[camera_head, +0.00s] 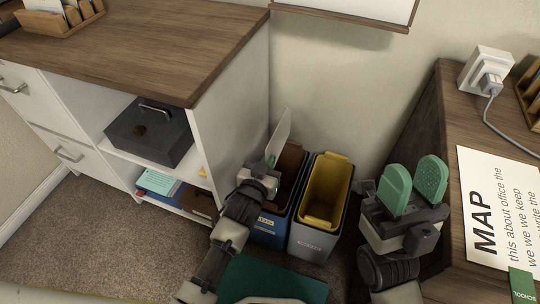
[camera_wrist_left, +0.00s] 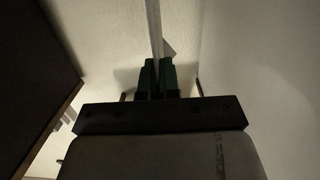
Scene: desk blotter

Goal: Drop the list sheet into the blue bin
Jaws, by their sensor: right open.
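A thin pale sheet (camera_head: 281,136), seen nearly edge-on, stands upright in my left gripper (camera_head: 271,161); its writing cannot be read. The left wrist view shows the green fingers (camera_wrist_left: 155,78) shut on the sheet (camera_wrist_left: 154,28). The blue bin (camera_head: 268,232) stands on the floor, with a brown inside. My left gripper and the sheet are at its back left in the picture, overlapping its top; the height above the rim is hard to tell. My left arm hides part of the bin. My right gripper (camera_head: 412,184) is open and empty, beside the right desk.
A grey bin (camera_head: 318,240) with a yellow liner (camera_head: 325,190) stands right beside the blue bin. A white cabinet (camera_head: 229,125) with a wooden top is at left, its shelf holding a grey box (camera_head: 150,132). A MAP sheet (camera_head: 495,205) lies on the right desk.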

